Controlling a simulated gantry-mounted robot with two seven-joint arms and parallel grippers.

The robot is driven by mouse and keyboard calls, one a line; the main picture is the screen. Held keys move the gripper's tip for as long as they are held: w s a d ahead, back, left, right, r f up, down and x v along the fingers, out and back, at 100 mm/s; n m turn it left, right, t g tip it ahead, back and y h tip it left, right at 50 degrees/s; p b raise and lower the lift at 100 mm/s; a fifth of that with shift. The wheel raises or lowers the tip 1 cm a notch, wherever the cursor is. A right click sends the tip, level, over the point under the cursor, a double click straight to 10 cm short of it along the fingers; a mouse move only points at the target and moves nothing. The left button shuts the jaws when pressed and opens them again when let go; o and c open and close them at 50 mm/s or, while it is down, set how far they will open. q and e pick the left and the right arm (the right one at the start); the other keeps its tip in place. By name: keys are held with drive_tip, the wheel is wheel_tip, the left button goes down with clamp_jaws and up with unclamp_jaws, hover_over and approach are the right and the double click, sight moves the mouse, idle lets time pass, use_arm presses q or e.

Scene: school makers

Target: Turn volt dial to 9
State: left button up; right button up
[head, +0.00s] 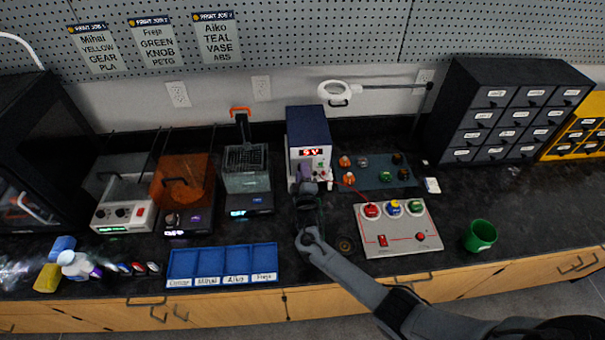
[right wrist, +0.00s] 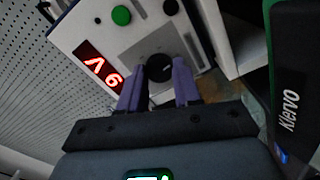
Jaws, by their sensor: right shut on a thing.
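The power supply (head: 308,135) is a box with a light front panel, standing at the back middle of the bench. Its red display (head: 310,152) reads 9 V; it also shows, tilted and upside down, in the right wrist view (right wrist: 100,67). My right gripper (head: 304,174) is at the lower part of the panel and hides the dial there in the head view. In the right wrist view its purple fingers are shut on the black volt dial (right wrist: 159,68), one on each side. A second black knob (right wrist: 170,7) and a green button (right wrist: 121,15) are beside it. My left gripper is not in view.
A grey switch panel (head: 400,243) with coloured knobs and a green cup (head: 480,236) are at the right front. A blue tray (head: 222,251) is at the left front. A glass-sided machine (head: 246,180) stands close left of the supply.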

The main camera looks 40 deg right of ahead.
drive_tip(key=shift+m, duration=0.7)
drive_tip(key=o, duration=1.1)
drive_tip(key=shift+c, duration=0.2)
drive_tip(key=p+v, duration=0.1)
drive_tip(key=v, duration=0.8)
drive_tip(key=shift+f, duration=0.1)
drive_tip(key=shift+p+v, duration=0.3)
drive_tip(key=shift+v, duration=0.6)
